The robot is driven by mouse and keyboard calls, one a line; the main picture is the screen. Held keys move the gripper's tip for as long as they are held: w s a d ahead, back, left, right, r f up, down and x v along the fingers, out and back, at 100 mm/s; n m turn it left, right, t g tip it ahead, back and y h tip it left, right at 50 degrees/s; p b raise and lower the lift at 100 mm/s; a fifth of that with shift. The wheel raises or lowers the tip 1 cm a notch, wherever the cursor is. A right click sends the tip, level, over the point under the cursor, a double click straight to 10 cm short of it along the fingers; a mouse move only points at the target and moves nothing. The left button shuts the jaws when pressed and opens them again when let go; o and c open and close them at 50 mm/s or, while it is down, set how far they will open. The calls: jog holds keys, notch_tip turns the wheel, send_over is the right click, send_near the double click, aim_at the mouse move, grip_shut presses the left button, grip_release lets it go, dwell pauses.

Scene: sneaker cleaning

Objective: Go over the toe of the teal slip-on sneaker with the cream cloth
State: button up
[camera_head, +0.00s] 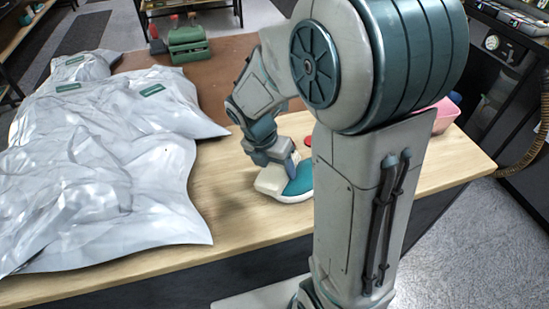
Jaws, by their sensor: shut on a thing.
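The teal slip-on sneaker (299,183) with its off-white sole sits on the wooden table (238,222), left of my upright arm column. Its right end is hidden behind my arm. My gripper (288,168) points down at the sneaker's upper, at or just above its surface. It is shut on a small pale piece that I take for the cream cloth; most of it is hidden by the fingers. I cannot tell for certain whether the cloth touches the sneaker.
Large crumpled silver-grey bags (100,160) cover the table's left side. A red item (308,141) lies just behind the sneaker, partly hidden. A pink container (446,113) stands at the right. A green object (188,42) stands at the back. Bare wood lies in front of the sneaker.

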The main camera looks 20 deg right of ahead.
aim_at(281, 186)
jog(key=shift+s+a+r+p, duration=0.15)
jog(key=shift+s+p, duration=0.25)
jog(key=shift+s, duration=1)
jog(key=shift+s+a+f+p, duration=0.1)
jog(key=shift+s+p, duration=0.25)
jog(key=shift+s, duration=1)
jog(key=shift+w+d+p, duration=0.2)
jog(key=shift+w+p, duration=0.4)
jog(key=shift+w, duration=1.5)
jog(key=shift+w+d+p, duration=0.15)
jog(key=shift+w+p, duration=0.45)
jog(key=shift+w, duration=1.45)
jog(key=p+v, duration=0.5)
jog(key=v, duration=0.1)
jog(key=p+v, duration=0.3)
